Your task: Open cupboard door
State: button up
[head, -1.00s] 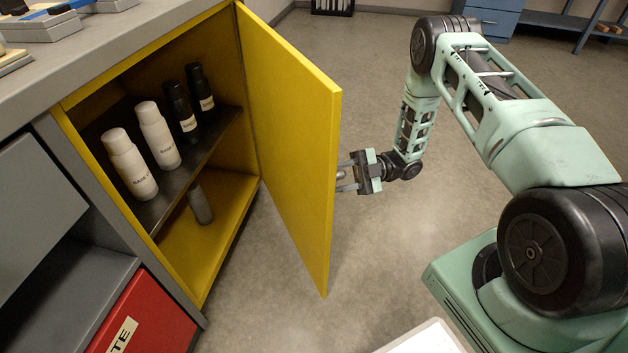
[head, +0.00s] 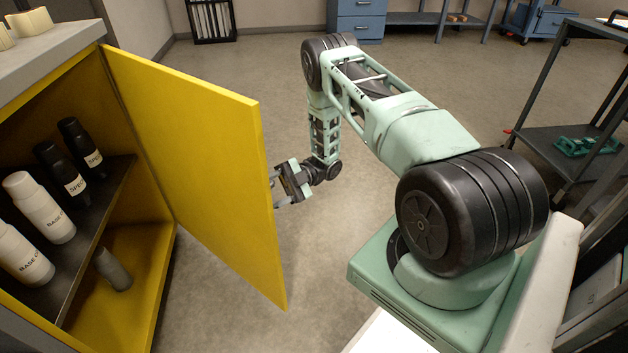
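The yellow cupboard (head: 150,285) stands at the left with its front open. Its yellow door (head: 200,165) is swung well out on the hinge side at the cupboard's far edge, and its inner face shows. My gripper (head: 276,190) is at the door's free edge, on the outer side, at about mid height. The door partly hides the fingertips. Any handle on the outer face is hidden, so I cannot tell whether the fingers hold something.
White bottles (head: 38,205) and black bottles (head: 62,168) stand on the cupboard's shelf (head: 85,235). A grey container (head: 113,268) is below. A grey worktop (head: 50,45) lies above. A dark cart (head: 560,150) stands at the right. The floor (head: 240,70) beyond the door is clear.

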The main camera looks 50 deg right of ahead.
jog(key=shift+s+d+f, duration=0.3)
jog(key=shift+s+d, duration=0.1)
jog(key=shift+d, duration=0.25)
jog(key=o, duration=0.7)
jog(key=shift+s+d+f+b, duration=0.15)
jog(key=shift+s+d+b, duration=0.05)
jog(key=shift+d, duration=0.45)
jog(key=shift+s+d+f+b, duration=0.15)
jog(key=shift+d+b, duration=0.1)
jog(key=shift+d, duration=0.35)
jog(key=shift+s+d+f+b, duration=0.1)
jog(key=shift+s+d+b, duration=0.1)
jog(key=shift+d, duration=0.45)
jog(key=shift+s+d, duration=0.1)
jog(key=shift+d, duration=0.2)
jog(key=c, duration=0.7)
jog(key=s+d+f+b, duration=0.1)
jog(key=d+b, duration=0.3)
jog(key=d, duration=0.8)
jog(key=shift+s+f, duration=0.2)
jog(key=shift+s, duration=0.65)
